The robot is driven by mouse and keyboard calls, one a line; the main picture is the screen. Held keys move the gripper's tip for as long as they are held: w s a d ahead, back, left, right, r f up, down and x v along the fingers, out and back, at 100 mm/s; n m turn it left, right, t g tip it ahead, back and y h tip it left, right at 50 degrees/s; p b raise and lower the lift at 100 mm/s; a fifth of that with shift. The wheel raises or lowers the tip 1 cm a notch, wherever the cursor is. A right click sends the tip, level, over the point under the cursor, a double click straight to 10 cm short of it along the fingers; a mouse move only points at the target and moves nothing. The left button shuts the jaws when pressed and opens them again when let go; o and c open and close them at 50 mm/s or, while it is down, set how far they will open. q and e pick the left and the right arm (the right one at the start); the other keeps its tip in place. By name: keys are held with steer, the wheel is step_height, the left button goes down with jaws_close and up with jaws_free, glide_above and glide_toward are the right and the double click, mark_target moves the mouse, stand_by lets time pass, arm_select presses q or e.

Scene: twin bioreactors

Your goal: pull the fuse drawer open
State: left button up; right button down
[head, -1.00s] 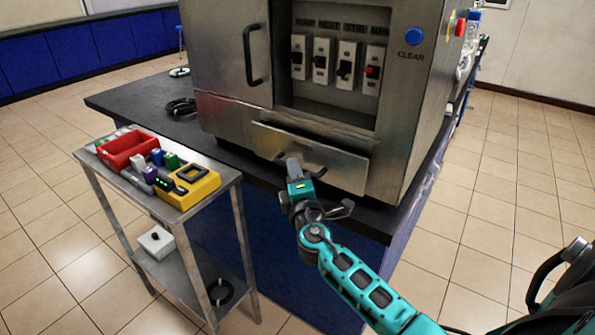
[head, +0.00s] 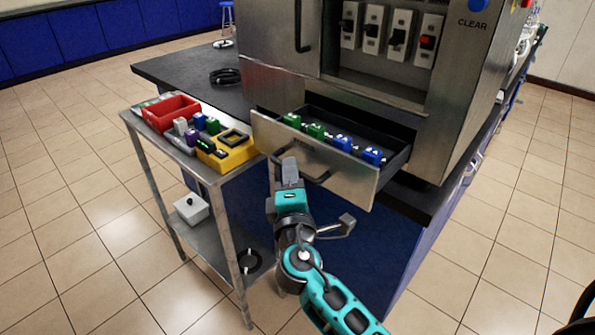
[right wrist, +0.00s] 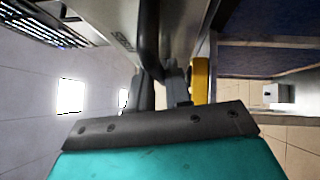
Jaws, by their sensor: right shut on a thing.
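The fuse drawer (head: 335,176) is a grey metal drawer low in the cabinet, and it stands well out from the cabinet front. Green and blue fuses (head: 316,130) sit in a row inside it. My right gripper (head: 290,165) is at the drawer's dark bar handle (head: 318,177), shut on its left part. In the right wrist view the fingers (right wrist: 160,90) close around the dark handle (right wrist: 149,45), beside the drawer front. My left gripper is not in view.
A steel cart (head: 240,177) stands close left of the drawer, carrying a red bin (head: 171,112) and a yellow tester (head: 228,152). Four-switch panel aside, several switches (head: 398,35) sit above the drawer. Tiled floor is open at right.

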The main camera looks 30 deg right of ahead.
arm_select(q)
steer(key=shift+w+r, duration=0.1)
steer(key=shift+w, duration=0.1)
arm_select(e)
steer(key=c, duration=1.1)
jaws_free()
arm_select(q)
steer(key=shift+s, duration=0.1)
